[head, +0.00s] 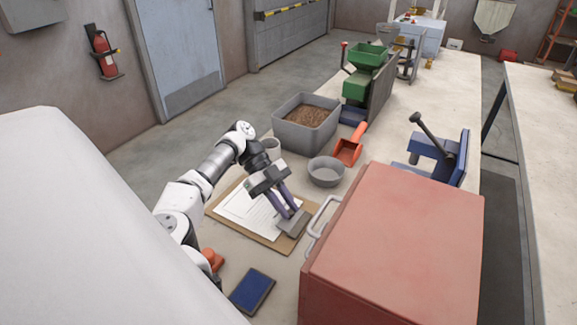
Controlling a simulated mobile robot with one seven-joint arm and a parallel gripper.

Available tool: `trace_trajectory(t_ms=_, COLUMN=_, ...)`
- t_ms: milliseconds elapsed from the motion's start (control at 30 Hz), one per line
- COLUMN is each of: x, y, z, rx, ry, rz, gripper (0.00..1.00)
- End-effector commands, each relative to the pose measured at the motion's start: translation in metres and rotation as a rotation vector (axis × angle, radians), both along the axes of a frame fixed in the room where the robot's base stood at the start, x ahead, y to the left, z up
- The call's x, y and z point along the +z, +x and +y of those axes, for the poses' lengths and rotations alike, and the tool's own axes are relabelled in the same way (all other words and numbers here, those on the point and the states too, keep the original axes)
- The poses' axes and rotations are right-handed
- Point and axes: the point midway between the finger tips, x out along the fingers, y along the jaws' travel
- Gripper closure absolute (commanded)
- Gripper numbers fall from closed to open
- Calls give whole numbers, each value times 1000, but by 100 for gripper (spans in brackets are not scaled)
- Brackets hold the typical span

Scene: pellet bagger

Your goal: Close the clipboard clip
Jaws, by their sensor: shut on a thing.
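The clipboard (233,222) is a brown board with white printed paper (245,212) on it, flat on the table. Its grey clip (292,225) is at the board's end on the right, near the red box. My gripper (289,212) reaches down over the board, with its purplish fingers at the clip. It is shut on the clip. The fingers hide part of the clip, and I cannot tell how far the clip is open.
A large red box (395,235) with a pale handle (318,222) stands close on the right. A grey bowl (326,171), an orange scoop (348,151) and a grey pellet bin (300,138) are behind the board. A blue pad (252,291) lies in front.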

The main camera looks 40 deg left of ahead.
Motion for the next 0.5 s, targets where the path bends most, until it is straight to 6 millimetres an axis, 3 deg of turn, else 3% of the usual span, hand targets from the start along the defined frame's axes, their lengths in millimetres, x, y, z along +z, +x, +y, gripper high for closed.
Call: trace_trajectory(t_ms=500, x=-5, y=-1, z=4, rx=2, ry=-112, rz=-26, gripper=100)
